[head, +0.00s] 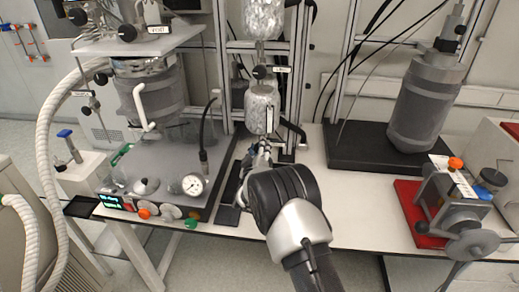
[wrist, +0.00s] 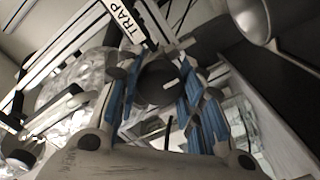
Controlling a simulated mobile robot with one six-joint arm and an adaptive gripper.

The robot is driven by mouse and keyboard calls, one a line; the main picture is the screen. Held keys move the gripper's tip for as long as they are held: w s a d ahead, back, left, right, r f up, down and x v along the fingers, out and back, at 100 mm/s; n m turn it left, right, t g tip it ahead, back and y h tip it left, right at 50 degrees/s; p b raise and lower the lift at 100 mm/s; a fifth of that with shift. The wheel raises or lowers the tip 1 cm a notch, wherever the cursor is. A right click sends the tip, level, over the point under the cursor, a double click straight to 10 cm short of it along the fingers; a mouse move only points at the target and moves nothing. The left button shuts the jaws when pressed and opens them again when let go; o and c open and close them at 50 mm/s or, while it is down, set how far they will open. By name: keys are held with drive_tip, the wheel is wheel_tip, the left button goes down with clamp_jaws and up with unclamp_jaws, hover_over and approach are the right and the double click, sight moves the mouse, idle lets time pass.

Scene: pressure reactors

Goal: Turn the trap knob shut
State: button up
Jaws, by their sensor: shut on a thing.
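The trap knob (wrist: 158,78) is a dark round knob with a light mark, in the middle of the wrist view under a white TRAP label (wrist: 126,22). My gripper (wrist: 163,98) has its blue-padded fingers on both sides of the knob and is shut on it. In the head view my gripper (head: 260,158) is in front of the metal frame, just below a foil-wrapped vessel (head: 262,108). The knob cannot be made out there behind my gripper and arm. How far the knob is turned cannot be told.
A reactor stand (head: 150,170) with a gauge (head: 193,184) and coloured knobs is left of my arm. A grey cylinder (head: 425,100) on a black base stands at the back right. A red-based device (head: 418,212) is at the right. White bench top (head: 350,200) between is clear.

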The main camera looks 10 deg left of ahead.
drive_tip(key=m+b, duration=0.4)
drive_tip(key=shift+f+m+b, duration=0.1)
drive_tip(key=shift+m+b, duration=0.2)
drive_tip(key=shift+b, duration=0.1)
drive_tip(key=m+b, duration=0.4)
drive_tip(key=m, duration=0.5)
drive_tip(key=shift+r, duration=0.2)
drive_tip(key=shift+m, duration=2)
drive_tip(key=o, duration=0.8)
